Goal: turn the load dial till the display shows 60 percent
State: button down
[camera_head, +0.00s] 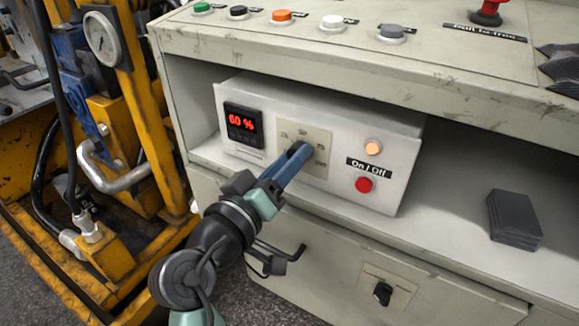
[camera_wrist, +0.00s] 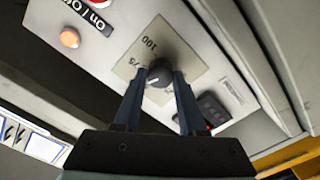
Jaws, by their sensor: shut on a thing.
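The load dial is a dark round knob (camera_wrist: 160,74) on a beige scale plate (camera_head: 317,138) on the front of a light control box. In the wrist view its white mark and the numbers 75 and 100 show; other numbers are hidden by my fingers. My gripper (camera_head: 299,151) reaches the dial from the front, and its two blue fingers are shut on the knob, one on each side. In the head view the fingers cover most of the knob. The display (camera_head: 242,123), left of the dial, reads 60 % in red.
Right of the dial are a lit orange lamp (camera_head: 373,147), an On / Off label (camera_head: 368,167) and a red button (camera_head: 364,184). The box stands in a shelf recess under a panel with several coloured buttons. A dark stack (camera_head: 514,218) lies at the right. Yellow machinery stands at the left.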

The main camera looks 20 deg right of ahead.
jog(key=shift+m, duration=0.3)
jog(key=shift+c, duration=2.3)
grip_release()
jog(key=p+v, duration=0.2)
jog(key=v, duration=1.1)
jog(key=shift+p, duration=0.3)
jog(key=shift+r, duration=0.1)
